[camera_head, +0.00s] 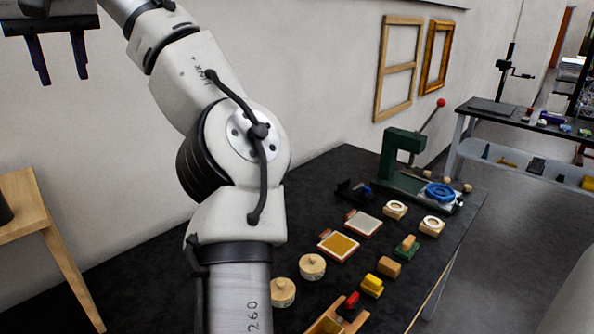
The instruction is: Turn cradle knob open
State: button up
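My gripper (63,80) hangs at the top left with its two dark fingers apart and nothing between them. It points down, far to the left of the dark bench (230,262) and clear of everything on it. I cannot tell for sure which item is the cradle or its knob. A green press (396,158) stands at the back right of the bench, with a lever ending in a red ball (441,102). A blue ring (440,193) lies on a pale base beside it. Two round wooden pieces with small raised knobs (312,266) sit near the front, by my arm.
Orange-framed trays (338,246), pale ringed blocks (396,210), a yellow block (372,285) and a wooden box (326,326) crowd the bench's right half. Empty frames (412,65) are on the wall. A wooden table (30,213) stands left. My arm hides part of the bench.

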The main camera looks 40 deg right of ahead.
aim_at(350, 303)
jog(key=z, duration=1.1)
